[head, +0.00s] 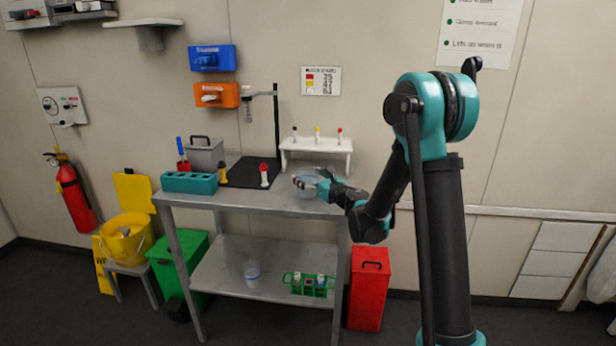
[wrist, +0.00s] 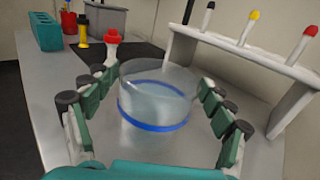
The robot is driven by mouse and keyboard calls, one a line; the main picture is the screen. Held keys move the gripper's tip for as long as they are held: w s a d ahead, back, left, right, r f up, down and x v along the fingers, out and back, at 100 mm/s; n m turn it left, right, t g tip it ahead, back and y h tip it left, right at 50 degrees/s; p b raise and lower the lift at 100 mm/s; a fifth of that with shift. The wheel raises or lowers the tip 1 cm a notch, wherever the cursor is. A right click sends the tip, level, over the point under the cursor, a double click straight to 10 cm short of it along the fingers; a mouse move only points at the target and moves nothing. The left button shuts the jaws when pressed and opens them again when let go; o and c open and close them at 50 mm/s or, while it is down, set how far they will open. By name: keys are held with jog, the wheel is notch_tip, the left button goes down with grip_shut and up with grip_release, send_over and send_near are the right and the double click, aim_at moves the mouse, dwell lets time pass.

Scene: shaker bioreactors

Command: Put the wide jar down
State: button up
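The wide jar (wrist: 158,100) is clear, with a blue band and pale liquid inside. It is upright between the two fingers of my gripper (wrist: 157,85), whose tips lie close against its left and right sides. My gripper looks shut on it. In the head view the wide jar (head: 308,192) is over the right end of the grey table (head: 248,199), partly hidden by my gripper (head: 318,184). I cannot tell whether its base touches the tabletop.
A white rack (head: 316,146) with several capped tubes stands behind the jar. Bare tabletop lies in front of the tubes.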

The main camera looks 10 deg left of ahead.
jog(key=shift+o, duration=0.3)
jog(key=shift+r, duration=0.1)
jog(key=v, duration=1.2)
jog(key=shift+d, duration=0.1)
jog(key=w+d+r+m+t+h, duration=0.1)
jog(key=d+r+m+t+h, duration=0.35)
jog(key=d+m, duration=0.4)
jog(key=s+d+f+m+g+h, duration=0.1)
jog(key=s+d+m+h, duration=0.1)
jog(key=d+m+h, duration=0.45)
jog(key=s+d+f+m+g+h, duration=0.1)
jog(key=s+d+m+h, duration=0.15)
jog(key=d+m, duration=0.65)
jog(key=s+d+f+m+g+h, duration=0.25)
jog(key=s+f+m+g, duration=0.35)
jog(key=s+f+m, duration=0.65)
jog(key=s+a+f+m+g+y, duration=0.2)
jog(key=s+m, duration=0.2)
jog(key=s, duration=0.2)
jog(key=s+a+f+m+g+y, duration=0.1)
jog(key=s+a+f+m+g, duration=0.1)
jog(key=s, duration=0.5)
jog(key=shift+s+a+f+m+g+y, duration=0.25)
jog(key=shift+f+m+g+y, duration=0.15)
jog(key=shift+f+m+g, duration=0.5)
jog(key=shift+r, duration=0.3)
